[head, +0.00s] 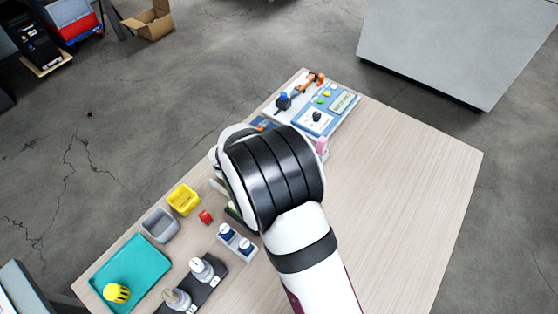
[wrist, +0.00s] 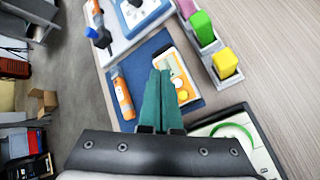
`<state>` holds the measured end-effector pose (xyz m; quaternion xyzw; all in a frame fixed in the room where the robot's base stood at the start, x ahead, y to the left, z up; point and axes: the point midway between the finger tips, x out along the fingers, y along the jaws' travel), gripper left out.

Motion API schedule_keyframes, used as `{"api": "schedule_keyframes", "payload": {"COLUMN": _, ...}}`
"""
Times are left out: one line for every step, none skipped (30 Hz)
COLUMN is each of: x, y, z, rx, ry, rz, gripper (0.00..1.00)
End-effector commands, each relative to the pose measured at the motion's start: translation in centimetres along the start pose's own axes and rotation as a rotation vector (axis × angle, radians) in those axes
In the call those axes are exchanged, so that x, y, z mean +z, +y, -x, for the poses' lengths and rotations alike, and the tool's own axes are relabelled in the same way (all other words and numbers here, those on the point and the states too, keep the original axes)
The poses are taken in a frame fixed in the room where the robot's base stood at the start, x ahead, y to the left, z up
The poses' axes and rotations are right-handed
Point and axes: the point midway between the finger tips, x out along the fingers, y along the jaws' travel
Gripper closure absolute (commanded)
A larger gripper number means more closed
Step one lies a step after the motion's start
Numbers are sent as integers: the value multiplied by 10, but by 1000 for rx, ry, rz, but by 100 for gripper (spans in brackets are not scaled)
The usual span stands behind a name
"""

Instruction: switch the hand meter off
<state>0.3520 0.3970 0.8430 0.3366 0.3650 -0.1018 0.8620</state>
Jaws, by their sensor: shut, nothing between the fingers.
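A flat orange-and-white device, likely the hand meter (wrist: 189,93), lies on a blue mat (wrist: 146,53) in the wrist view. My gripper (wrist: 160,73) has teal fingers, pressed together and empty. The fingers overlap the meter's left side in the picture; I cannot tell whether they touch it. An orange-and-grey pen-like tool (wrist: 123,93) lies on the mat's left side. In the head view my arm hides the meter and the fingers, and only a bit of the blue mat (head: 263,124) shows.
A grey holder (wrist: 208,45) with pink, green and yellow blocks stands right of the mat. A dark-framed device with a green ring (wrist: 235,132) is at lower right. A control panel (head: 330,112) stands at the table's far end. The table's right side (head: 410,190) is clear.

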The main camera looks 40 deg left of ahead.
Motion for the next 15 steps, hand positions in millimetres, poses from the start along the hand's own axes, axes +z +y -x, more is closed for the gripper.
{"api": "schedule_keyframes", "payload": {"x": -3, "y": -3, "z": -4, "rx": 0, "ry": -1, "rz": 3, "gripper": 100}}
{"api": "schedule_keyframes", "payload": {"x": -5, "y": -5, "z": -7, "rx": -1, "ry": -1, "rz": 2, "gripper": 100}}
{"api": "schedule_keyframes", "payload": {"x": -7, "y": -7, "z": -10, "rx": -1, "ry": -1, "rz": 2, "gripper": 100}}
{"api": "schedule_keyframes", "payload": {"x": -8, "y": -8, "z": -12, "rx": 0, "ry": -1, "rz": 2, "gripper": 100}}
{"api": "schedule_keyframes", "payload": {"x": -9, "y": -9, "z": -13, "rx": 0, "ry": -1, "rz": 1, "gripper": 100}}
{"api": "schedule_keyframes", "payload": {"x": -11, "y": -11, "z": -15, "rx": 0, "ry": -1, "rz": 1, "gripper": 100}}
{"api": "schedule_keyframes", "payload": {"x": -12, "y": -12, "z": -16, "rx": 0, "ry": -1, "rz": 1, "gripper": 100}}
{"api": "schedule_keyframes", "payload": {"x": -12, "y": -12, "z": -17, "rx": 1, "ry": -1, "rz": 1, "gripper": 100}}
{"api": "schedule_keyframes", "payload": {"x": -13, "y": -12, "z": -18, "rx": 1, "ry": 0, "rz": 0, "gripper": 100}}
{"api": "schedule_keyframes", "payload": {"x": -13, "y": -13, "z": -18, "rx": 2, "ry": 0, "rz": 0, "gripper": 100}}
{"api": "schedule_keyframes", "payload": {"x": -13, "y": -13, "z": -18, "rx": 2, "ry": 0, "rz": 0, "gripper": 100}}
{"api": "schedule_keyframes", "payload": {"x": -13, "y": -13, "z": -18, "rx": 2, "ry": 0, "rz": 0, "gripper": 100}}
{"api": "schedule_keyframes", "payload": {"x": -13, "y": -13, "z": -18, "rx": 2, "ry": 0, "rz": 0, "gripper": 100}}
{"api": "schedule_keyframes", "payload": {"x": -13, "y": -13, "z": -18, "rx": 2, "ry": 0, "rz": 0, "gripper": 100}}
{"api": "schedule_keyframes", "payload": {"x": -13, "y": -13, "z": -18, "rx": 2, "ry": 0, "rz": 0, "gripper": 100}}
